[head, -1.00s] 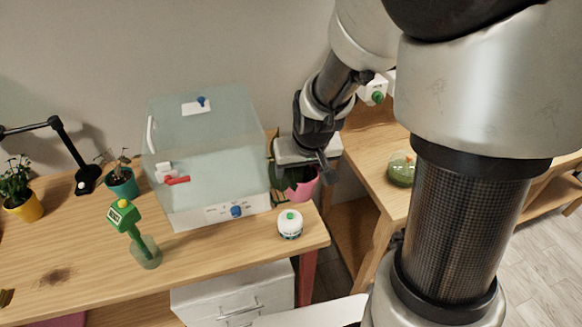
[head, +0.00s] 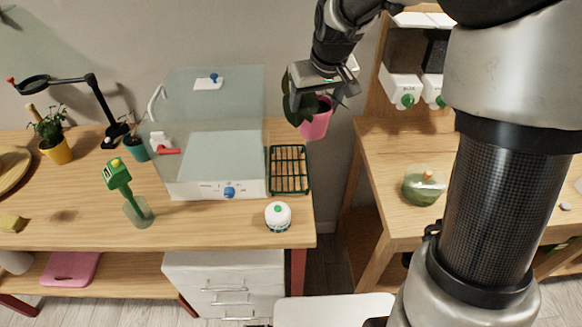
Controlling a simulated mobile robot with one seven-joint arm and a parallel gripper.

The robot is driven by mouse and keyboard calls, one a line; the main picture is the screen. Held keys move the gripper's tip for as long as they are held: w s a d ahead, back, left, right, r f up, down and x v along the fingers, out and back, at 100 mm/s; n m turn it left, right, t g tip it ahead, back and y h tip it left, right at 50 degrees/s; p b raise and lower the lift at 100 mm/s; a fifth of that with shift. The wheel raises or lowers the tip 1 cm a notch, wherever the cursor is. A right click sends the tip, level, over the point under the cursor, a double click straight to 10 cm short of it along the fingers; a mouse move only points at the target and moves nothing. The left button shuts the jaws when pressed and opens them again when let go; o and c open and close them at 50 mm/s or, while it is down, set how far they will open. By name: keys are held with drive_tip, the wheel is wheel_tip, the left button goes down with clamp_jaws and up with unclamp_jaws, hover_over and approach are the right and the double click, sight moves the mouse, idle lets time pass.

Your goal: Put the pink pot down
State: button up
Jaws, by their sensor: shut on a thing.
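The pink pot (head: 316,122) holds a dark green leafy plant (head: 297,104). It hangs in the air above the gap between the two tables, to the right of the left table's back right corner. My gripper (head: 322,90) is shut and holds the pot from above. The gripper's fingers are partly hidden by its own body and the leaves, so the exact hold on the pot is not clear.
A green wire rack (head: 289,170) lies below left of the pot, beside the clear cabinet (head: 215,140). A white round device (head: 278,216) stands near the front edge. A glass terrarium (head: 422,186) sits on the right table (head: 385,165), which has bare room. White dispensers (head: 402,87) are behind.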

drive_tip(key=w+a+r+n+y+b, duration=0.1)
drive_tip(key=w+a+r+n, duration=0.2)
drive_tip(key=w+a+r, duration=0.45)
drive_tip(key=f, duration=0.8)
drive_tip(key=s+d+f+b, duration=0.1)
drive_tip(key=f, duration=1.6)
drive_tip(key=shift+s+d+f, duration=0.3)
drive_tip(key=shift+d, duration=0.05)
drive_tip(key=shift+f+b, duration=0.2)
drive_tip(key=shift+b, duration=0.2)
drive_tip(key=o, duration=1)
